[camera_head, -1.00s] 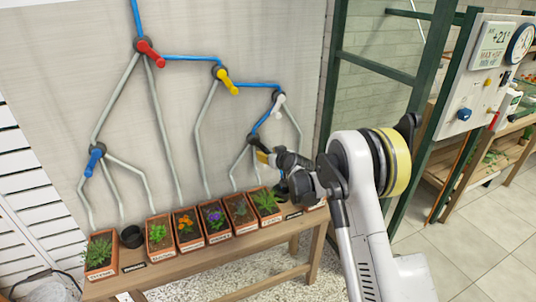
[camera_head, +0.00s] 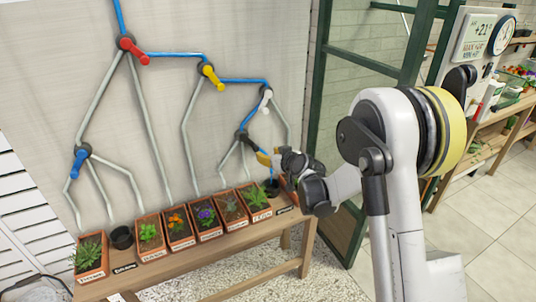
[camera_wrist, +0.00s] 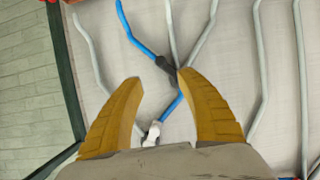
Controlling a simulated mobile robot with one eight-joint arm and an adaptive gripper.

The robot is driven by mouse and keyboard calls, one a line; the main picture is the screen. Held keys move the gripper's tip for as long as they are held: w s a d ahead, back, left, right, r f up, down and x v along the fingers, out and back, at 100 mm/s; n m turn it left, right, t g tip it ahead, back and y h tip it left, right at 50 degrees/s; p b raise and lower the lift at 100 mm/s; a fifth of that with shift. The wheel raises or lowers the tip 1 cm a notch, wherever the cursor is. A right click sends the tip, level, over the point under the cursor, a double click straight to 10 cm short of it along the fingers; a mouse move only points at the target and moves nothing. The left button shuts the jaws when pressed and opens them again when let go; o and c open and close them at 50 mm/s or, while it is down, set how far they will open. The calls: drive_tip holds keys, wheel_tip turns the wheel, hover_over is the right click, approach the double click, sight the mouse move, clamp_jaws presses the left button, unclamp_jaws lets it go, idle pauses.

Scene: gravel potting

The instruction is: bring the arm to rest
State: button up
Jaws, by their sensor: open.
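My gripper (camera_head: 268,158) is in front of the pipe wall, close to the lowest right valve hub (camera_head: 242,135), and apart from it as far as I can tell. In the wrist view its two yellow fingers (camera_wrist: 160,80) are spread with nothing held between them. Beyond the fingertips, the dark hub (camera_wrist: 166,64) and blue pipe show, with a white valve handle (camera_wrist: 152,133) low in the picture. My arm reaches in from the right with its elbow bent.
A wooden bench (camera_head: 255,232) below the pipes carries several planted terracotta pots (camera_head: 181,227) and a black pot (camera_head: 122,237). A second black pot (camera_head: 271,187) stands partly hidden near my gripper. A green frame (camera_head: 318,100) stands behind my arm. Red (camera_head: 134,50), yellow (camera_head: 212,77) and blue (camera_head: 80,160) handles are on the wall.

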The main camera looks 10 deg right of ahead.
drive_tip(key=s+d+r+m+g+h, duration=0.1)
drive_tip(key=s+r, duration=0.5)
drive_tip(key=s, duration=0.2)
drive_tip(key=s+r+g, duration=0.2)
drive_tip(key=s+r, duration=0.3)
drive_tip(key=s, duration=0.4)
drive_tip(key=s+d+f+m+g+h, duration=0.1)
drive_tip(key=s+d, duration=0.1)
drive_tip(key=s, duration=1.1)
drive_tip(key=s+d+f+m+g+h, duration=0.1)
drive_tip(key=s+d+h, duration=0.1)
drive_tip(key=s, duration=1.1)
drive_tip(key=shift+s+d+f+m+g, duration=0.2)
drive_tip(key=shift+d+m+g, duration=0.1)
drive_tip(key=shift+d, duration=0.5)
